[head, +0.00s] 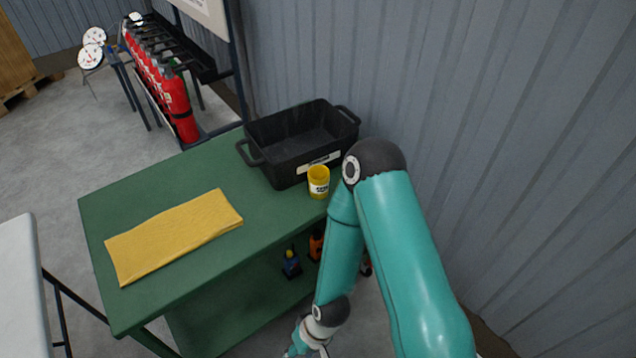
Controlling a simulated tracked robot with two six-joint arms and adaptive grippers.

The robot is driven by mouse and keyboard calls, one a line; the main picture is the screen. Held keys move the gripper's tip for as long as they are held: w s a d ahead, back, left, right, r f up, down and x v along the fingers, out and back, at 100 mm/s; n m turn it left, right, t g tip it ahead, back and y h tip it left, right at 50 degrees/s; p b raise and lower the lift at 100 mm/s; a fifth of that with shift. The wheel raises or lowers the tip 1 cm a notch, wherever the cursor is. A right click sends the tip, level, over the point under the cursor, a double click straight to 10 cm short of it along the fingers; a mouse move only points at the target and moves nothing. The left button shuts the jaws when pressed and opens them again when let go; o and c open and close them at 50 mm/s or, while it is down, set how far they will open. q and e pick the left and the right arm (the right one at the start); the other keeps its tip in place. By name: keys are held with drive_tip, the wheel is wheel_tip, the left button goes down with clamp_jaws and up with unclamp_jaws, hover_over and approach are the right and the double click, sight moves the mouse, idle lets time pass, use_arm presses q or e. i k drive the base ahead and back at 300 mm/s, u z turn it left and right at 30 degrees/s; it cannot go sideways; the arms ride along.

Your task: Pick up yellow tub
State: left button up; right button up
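The yellow tub (318,183) is a small open-topped yellow cylinder with a white label. It stands upright on the green bench (150,195), just in front of the black crate (278,176) and near the bench's right edge. My teal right arm comes in from the bottom right, beside the tub and bent downward. Its gripper (310,346) is low at the bottom edge of the view, partly cut off, below and apart from the tub. Whether its fingers are open or shut cannot be made out. My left gripper does not show.
A folded yellow cloth (174,236) lies on the bench's left half. Small bottles (291,264) stand on the lower shelf. A corrugated wall (480,100) is close behind and right. A rack of red extinguishers (176,105) stands at the back left. A white table (22,285) is at left.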

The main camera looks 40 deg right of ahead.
sight(319, 176)
drive_tip(key=z, duration=1.6)
drive_tip(key=i, duration=0.1)
drive_tip(key=u, duration=2.5)
drive_tip(key=i, duration=0.15)
drive_tip(key=u, duration=2)
drive_tip(key=k, duration=1)
drive_tip(key=u, duration=0.05)
drive_tip(key=i, duration=0.2)
drive_tip(key=z, duration=2.95)
